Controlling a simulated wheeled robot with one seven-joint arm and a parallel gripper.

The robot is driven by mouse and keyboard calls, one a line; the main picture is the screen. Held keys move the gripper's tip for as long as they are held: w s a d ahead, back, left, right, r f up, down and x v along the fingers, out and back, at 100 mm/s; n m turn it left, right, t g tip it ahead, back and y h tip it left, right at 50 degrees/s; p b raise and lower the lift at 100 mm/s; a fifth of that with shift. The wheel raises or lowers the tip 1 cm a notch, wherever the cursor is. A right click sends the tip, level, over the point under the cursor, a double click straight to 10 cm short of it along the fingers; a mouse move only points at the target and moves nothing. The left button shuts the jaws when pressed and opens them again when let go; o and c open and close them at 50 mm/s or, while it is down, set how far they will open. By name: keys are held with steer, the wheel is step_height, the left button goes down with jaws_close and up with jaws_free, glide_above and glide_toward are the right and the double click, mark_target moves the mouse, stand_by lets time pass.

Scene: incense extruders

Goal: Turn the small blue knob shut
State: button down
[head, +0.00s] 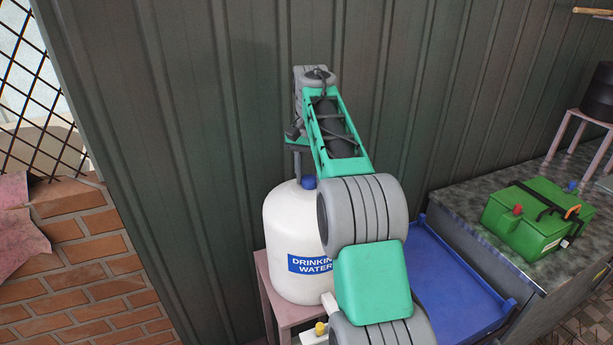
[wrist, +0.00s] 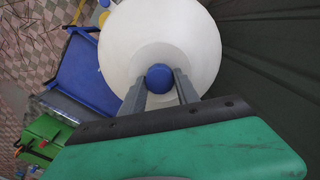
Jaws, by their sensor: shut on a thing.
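The small blue knob (head: 309,183) sits on top of a white drinking water container (head: 285,232) with a blue label. In the wrist view the knob (wrist: 160,77) shows as a round blue cap in the middle of the white top (wrist: 125,45). My gripper (wrist: 160,74) comes down over the container and is shut on the knob, with one grey finger on each side of it. In the head view one finger shows beside the knob; my arm covers the container's right side. Whether the knob is turned fully shut cannot be told.
The container stands on a pinkish stool (head: 264,283) close to the dark corrugated wall (head: 180,130). A blue tray (head: 450,275) lies to the right. A green battery-like box (head: 535,220) sits on the grey counter (head: 470,190). A brick wall (head: 80,260) is at left.

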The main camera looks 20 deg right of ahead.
mark_target(309, 179)
steer(key=shift+s+f, duration=0.15)
steer(key=shift+f, duration=0.05)
stand_by(0.3)
steer(key=c, duration=1.4)
jaws_free()
steer(key=o, duration=0.3)
steer(key=shift+a+r, duration=0.1)
steer(key=shift+a, duration=0.05)
steer(key=shift+o, duration=1)
steer(key=shift+r, duration=0.1)
step_height(309, 179, up, 7)
steer(key=shift+r, duration=0.35)
